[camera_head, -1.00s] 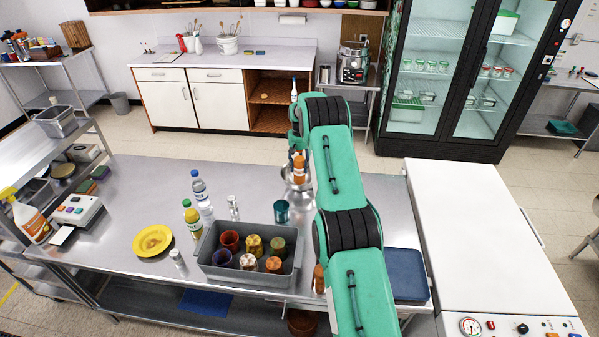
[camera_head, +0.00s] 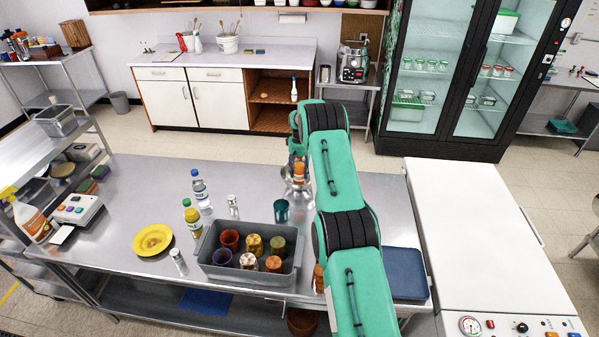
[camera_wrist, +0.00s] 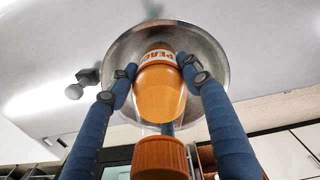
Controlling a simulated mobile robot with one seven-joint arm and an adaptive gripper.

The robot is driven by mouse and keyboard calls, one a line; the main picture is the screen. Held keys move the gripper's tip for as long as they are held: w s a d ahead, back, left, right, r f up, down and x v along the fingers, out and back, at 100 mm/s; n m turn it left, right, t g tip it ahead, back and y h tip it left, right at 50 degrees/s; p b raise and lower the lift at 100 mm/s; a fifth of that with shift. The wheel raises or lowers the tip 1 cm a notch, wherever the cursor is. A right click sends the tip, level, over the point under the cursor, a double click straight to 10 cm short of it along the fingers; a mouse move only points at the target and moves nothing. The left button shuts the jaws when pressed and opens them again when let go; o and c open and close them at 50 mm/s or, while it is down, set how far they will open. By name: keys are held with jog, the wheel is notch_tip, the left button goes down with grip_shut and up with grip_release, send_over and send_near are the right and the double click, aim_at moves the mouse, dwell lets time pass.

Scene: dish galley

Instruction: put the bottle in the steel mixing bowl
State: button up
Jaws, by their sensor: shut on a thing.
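The orange bottle (camera_head: 299,171) shows at the steel mixing bowl (camera_head: 289,183) in the head view, partly hidden by my arm. In the wrist view my gripper (camera_wrist: 158,75) is shut on the orange bottle (camera_wrist: 162,96), with a blue finger on each side. The bottle's orange cap (camera_wrist: 160,158) is nearest the camera and its white label is toward the bowl. The round rim of the steel mixing bowl (camera_wrist: 215,62) surrounds the label end. I cannot tell whether the bottle touches the bowl's floor.
A teal cup (camera_head: 281,211) stands left of my arm. A grey bin (camera_head: 215,268) holds several cups. A yellow plate (camera_head: 152,240), several bottles and a blue tray (camera_head: 405,275) are also on the steel table.

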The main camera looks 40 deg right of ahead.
jog(key=o, duration=1.7)
jog(key=shift+c, duration=0.2)
jog(key=shift+r, duration=0.1)
jog(key=shift+r+p, duration=0.2)
jog(key=shift+p, duration=0.15)
notch_tip(320, 180, up, 12)
jog(key=shift+f+b, duration=0.1)
jog(key=shift+b, duration=0.85)
